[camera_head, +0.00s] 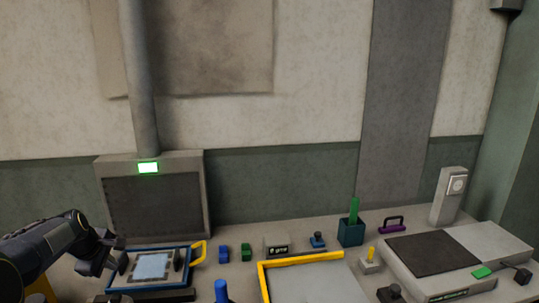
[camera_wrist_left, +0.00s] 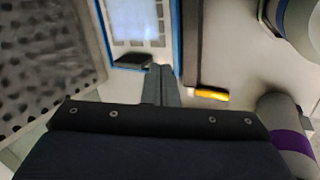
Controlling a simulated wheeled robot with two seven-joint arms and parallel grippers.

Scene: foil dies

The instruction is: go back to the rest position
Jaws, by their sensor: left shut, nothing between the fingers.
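My left gripper (camera_head: 112,258) comes in from the left and hangs over the left part of a blue-framed tray (camera_head: 198,262). The left wrist view shows its two dark fingers (camera_wrist_left: 161,76) together, with nothing between them. The tray's blue edge (camera_wrist_left: 177,40) and a pale gridded plate lie just beyond the fingertips there. I cannot tell whether the fingers touch the tray. My right gripper is in neither view.
A grey hooded box (camera_head: 155,205) with a green light stands behind the tray. Blue and green blocks, a teal holder (camera_head: 351,232) and a purple-handled tool stand along the bench. A yellow-edged tray (camera_head: 310,260) is at front centre, a grey machine (camera_head: 455,262) at right.

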